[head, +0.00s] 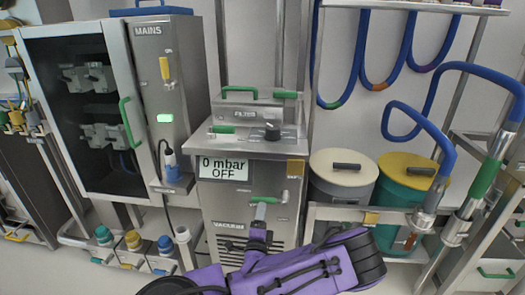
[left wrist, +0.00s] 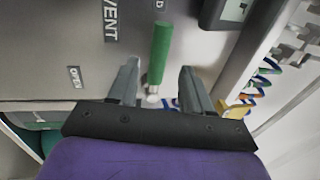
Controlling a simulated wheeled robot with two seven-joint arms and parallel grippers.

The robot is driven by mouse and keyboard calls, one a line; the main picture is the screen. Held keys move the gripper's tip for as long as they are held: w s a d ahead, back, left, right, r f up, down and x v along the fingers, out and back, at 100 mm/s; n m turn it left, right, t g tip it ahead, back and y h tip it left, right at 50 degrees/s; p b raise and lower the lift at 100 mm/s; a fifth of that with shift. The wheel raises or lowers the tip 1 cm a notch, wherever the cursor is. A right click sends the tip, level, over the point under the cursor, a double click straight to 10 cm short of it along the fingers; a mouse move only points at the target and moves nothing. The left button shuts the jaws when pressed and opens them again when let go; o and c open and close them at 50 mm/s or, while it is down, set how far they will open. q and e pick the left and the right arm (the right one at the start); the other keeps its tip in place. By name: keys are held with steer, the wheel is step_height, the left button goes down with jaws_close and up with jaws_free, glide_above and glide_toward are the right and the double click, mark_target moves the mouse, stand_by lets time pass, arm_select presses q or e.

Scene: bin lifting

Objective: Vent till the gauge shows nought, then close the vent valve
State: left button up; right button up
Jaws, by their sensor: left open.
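The vacuum unit (head: 228,212) has a display (head: 226,168) reading "0 mbar OFF". In the left wrist view a green lever (left wrist: 159,52) sits on the grey panel beside a "VENT" label (left wrist: 111,20). It points away from its pivot (left wrist: 152,99) towards a cut-off label ending in "D" (left wrist: 159,4); the "OPEN" label (left wrist: 74,77) lies to the left. My left gripper (left wrist: 158,72) is open, its fingers on either side of the lever's lower part with gaps showing. In the head view my left gripper (head: 260,218) is at the unit's front. My right gripper is not in view.
A MAINS cabinet (head: 165,90) stands left of the unit. Two lidded bins, one grey (head: 340,185) and one with a yellow lid (head: 410,172), stand to the right. Blue hoses (head: 425,105) hang at the right. A dark knob (head: 272,130) sits on top of the unit.

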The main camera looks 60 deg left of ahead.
arm_select(q)
steer(key=v, duration=0.4)
stand_by(0.5)
steer(key=s+d+f+n+g+h+p, duration=0.4)
steer(key=s+d+f+n+g+h, duration=0.25)
steer(key=s+f+n, duration=0.3)
steer(key=s+d+r+n+g+h+p, duration=0.1)
steer(key=s+d+n+h+p, duration=0.1)
steer(key=d, duration=0.6)
steer(key=s+d+r+n+g+h+p, duration=0.1)
steer(key=s+d+n+g+h+p, duration=0.1)
steer(key=d, duration=0.6)
steer(key=s+n+h+p, duration=0.1)
steer(key=h+p, duration=0.1)
steer(key=p, duration=0.1)
steer(key=shift+s, duration=0.25)
